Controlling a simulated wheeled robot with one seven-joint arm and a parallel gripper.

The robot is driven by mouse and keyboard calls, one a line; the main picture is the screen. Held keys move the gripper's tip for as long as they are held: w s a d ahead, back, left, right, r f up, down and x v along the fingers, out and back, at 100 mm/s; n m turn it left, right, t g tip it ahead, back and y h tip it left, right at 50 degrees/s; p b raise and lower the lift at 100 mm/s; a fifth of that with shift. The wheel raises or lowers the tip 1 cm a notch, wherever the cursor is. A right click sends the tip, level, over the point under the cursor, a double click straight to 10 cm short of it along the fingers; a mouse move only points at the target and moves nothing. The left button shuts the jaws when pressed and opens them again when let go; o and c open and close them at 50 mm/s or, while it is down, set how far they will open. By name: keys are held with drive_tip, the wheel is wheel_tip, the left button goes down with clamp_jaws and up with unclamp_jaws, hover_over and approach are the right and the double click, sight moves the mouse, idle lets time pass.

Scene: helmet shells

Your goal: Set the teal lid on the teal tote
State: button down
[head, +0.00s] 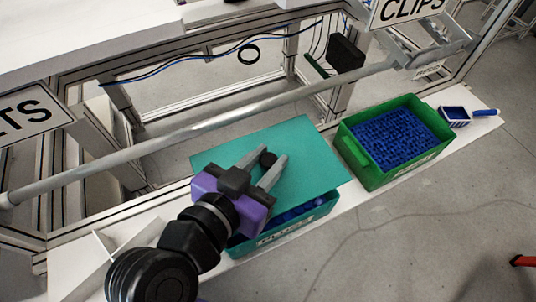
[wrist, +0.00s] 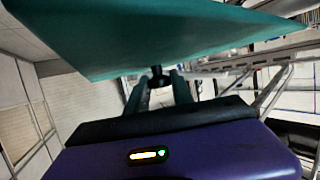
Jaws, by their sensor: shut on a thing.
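The teal lid (head: 312,152) is a flat panel over the teal tote (head: 300,226) in the head view. The tote's front wall with its label and some blue parts inside show below the lid's near edge; the rest of the tote is hidden. My gripper (head: 272,168) is shut on the lid's black knob (head: 268,159). In the wrist view the lid (wrist: 190,35) spans the top, and my gripper's fingers (wrist: 160,88) are closed around the dark knob (wrist: 158,77). The lid looks askew to the tote; whether it touches the rim I cannot tell.
A green tote (head: 365,160) full of blue parts stands to the right on the same white shelf. Beyond it are a small blue box (head: 455,116) and a blue marker (head: 487,112). A grey rail (head: 190,131) runs behind the totes.

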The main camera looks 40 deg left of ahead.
wheel_tip(320, 180, down, 7)
drive_tip(key=b, duration=0.5)
drive_tip(key=shift+s+r, duration=0.15)
idle(0.4)
drive_tip(key=c, duration=1)
unclamp_jaws()
drive_tip(key=b+v, duration=0.1)
drive_tip(key=v, duration=0.6)
drive_tip(key=shift+s+d+r, duration=0.15)
drive_tip(key=shift+s, duration=0.2)
